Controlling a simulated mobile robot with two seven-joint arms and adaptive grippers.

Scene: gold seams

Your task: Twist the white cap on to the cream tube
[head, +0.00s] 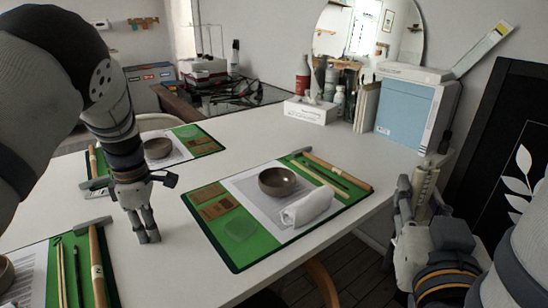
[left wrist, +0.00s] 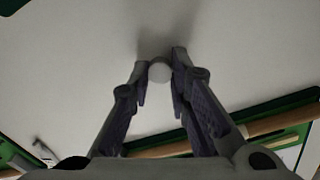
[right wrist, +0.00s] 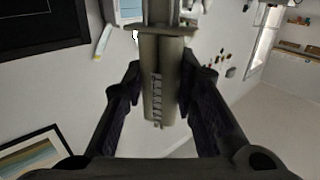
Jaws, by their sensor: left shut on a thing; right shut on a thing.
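My left gripper (head: 148,238) points down low over the white table, left of the middle green mat. In the left wrist view its fingertips (left wrist: 161,70) are shut on the white cap (left wrist: 159,72), a small round pale disc. The cap is hidden by the fingers in the head view. My right gripper (head: 412,205) is at the right, beyond the table edge, shut on the cream tube (head: 427,181), which stands roughly upright. In the right wrist view the tube (right wrist: 162,85) lies between the fingers, with dark marks along it and a flange. Cap and tube are far apart.
The middle green mat (head: 245,257) holds a brown bowl (head: 277,181), a rolled white cloth (head: 307,206) and a hammer (head: 338,173). Another hammer (head: 97,265) lies by the left gripper. A blue-white box (head: 411,111) stands at the back right. Bare table (head: 290,140) lies between.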

